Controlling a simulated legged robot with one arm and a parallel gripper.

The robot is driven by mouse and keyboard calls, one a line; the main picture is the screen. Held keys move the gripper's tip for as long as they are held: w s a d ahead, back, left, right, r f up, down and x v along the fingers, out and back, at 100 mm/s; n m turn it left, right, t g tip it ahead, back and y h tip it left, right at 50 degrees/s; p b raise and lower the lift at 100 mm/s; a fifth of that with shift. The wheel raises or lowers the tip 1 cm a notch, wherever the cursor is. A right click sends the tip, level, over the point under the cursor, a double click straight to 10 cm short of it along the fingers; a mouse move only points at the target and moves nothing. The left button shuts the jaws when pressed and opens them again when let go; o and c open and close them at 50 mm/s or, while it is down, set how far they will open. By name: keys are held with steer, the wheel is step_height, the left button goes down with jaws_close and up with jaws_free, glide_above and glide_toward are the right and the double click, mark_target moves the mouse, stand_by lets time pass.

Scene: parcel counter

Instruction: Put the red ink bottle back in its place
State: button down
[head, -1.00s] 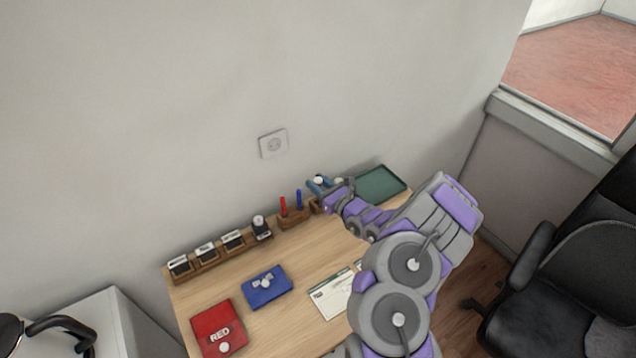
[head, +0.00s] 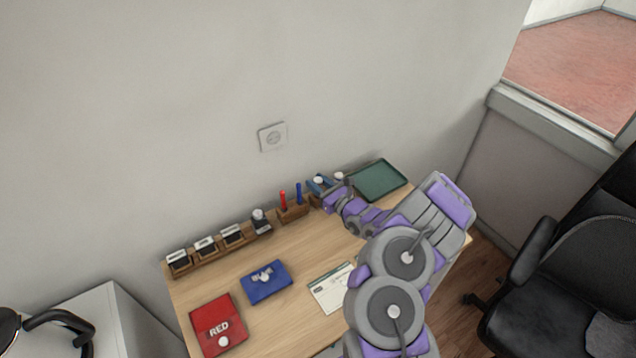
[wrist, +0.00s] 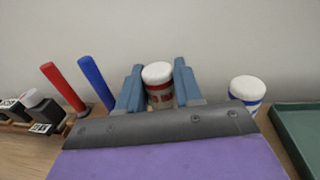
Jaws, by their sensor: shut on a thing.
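The red ink bottle (wrist: 159,92) has a white cap and a red-marked label. It stands upright between the two blue fingers of my gripper (wrist: 158,88), which is shut on it. In the head view my gripper (head: 320,184) is at the back of the desk, between the pens and the green tray, with the bottle's white cap (head: 319,180) showing. A second white-capped bottle with a blue label (wrist: 245,92) stands just right of my gripper. The base of the red bottle and what lies under it are hidden by my gripper.
A red pen (wrist: 63,87) and a blue pen (wrist: 95,80) stand upright to the left. The green tray (head: 379,178) is to the right. Stamps in a wooden rack (head: 207,257) line the back left. Red pad (head: 218,322), blue pad (head: 266,283) and paper form (head: 331,288) lie in front.

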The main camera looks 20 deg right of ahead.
steer(key=shift+f+b, duration=0.4)
steer(key=shift+f, duration=0.55)
steer(key=c, duration=0.9)
jaws_free()
steer(key=shift+c, duration=0.2)
steer(key=shift+p+v, duration=1.95)
steer(key=shift+v, duration=0.65)
steer(key=shift+o, duration=0.3)
steer(key=o, duration=0.5)
